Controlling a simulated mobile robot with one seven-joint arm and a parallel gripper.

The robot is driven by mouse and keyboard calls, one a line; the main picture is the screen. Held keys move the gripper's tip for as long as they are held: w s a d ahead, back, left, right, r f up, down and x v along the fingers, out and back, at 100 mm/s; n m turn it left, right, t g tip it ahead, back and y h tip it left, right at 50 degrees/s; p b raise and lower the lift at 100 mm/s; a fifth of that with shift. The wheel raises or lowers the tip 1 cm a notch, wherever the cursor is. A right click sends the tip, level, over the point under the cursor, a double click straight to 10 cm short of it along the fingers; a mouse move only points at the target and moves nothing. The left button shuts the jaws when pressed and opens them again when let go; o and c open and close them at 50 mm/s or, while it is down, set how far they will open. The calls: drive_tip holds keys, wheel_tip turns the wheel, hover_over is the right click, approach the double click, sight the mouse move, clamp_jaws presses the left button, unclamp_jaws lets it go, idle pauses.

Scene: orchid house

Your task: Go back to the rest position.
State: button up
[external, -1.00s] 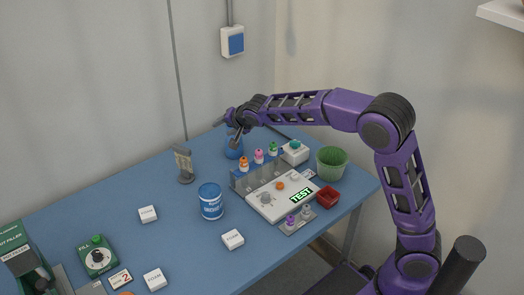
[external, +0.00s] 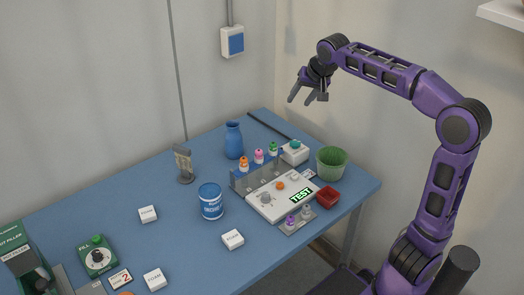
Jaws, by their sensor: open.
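My gripper (external: 308,99) is open and empty, its fingers pointing down and to the left. It is in the air well above the back right of the blue table (external: 180,225), in front of the wall. My purple arm is bent, rising from the lower right and reaching left to the gripper. Nothing touches the fingers.
The air around my gripper is clear.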

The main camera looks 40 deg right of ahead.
drive_tip(key=s+a+f+n+g+y, duration=0.1)
drive_tip(key=s+a+f+n+g, duration=0.15)
drive_tip(key=s+f, duration=0.3)
drive_tip(key=s+a+f+n+t+p, duration=0.1)
drive_tip(key=s+a+n+p, duration=0.1)
drive_tip(key=s, duration=0.8)
drive_tip(key=s+a+f+n+t+p, duration=0.1)
drive_tip(key=s+a+n+p, duration=0.1)
drive_tip(key=s, duration=0.8)
drive_tip(key=shift+a+f+n+p, duration=0.15)
drive_tip(key=shift+n+p, duration=0.5)
drive_tip(key=shift+p, duration=0.2)
